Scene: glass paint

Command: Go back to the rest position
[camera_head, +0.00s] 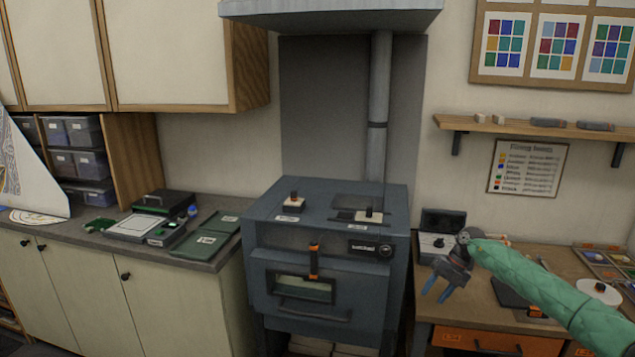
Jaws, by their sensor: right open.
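My right arm comes in from the right in a green sleeve. Its gripper (440,287) is open, with blue fingertips pointing down and left, and nothing shows between them. It hangs in front of the left end of the wooden desk, just right of the blue-grey kiln (325,225). The kiln door with its small window (303,289) looks shut. My left gripper is not in view.
A grey counter (95,238) on the left bears green trays (205,240) and a dark box (163,202). The wooden desk (480,300) on the right carries a control box (436,245) and a white disc (600,293). A shelf (490,127) hangs above.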

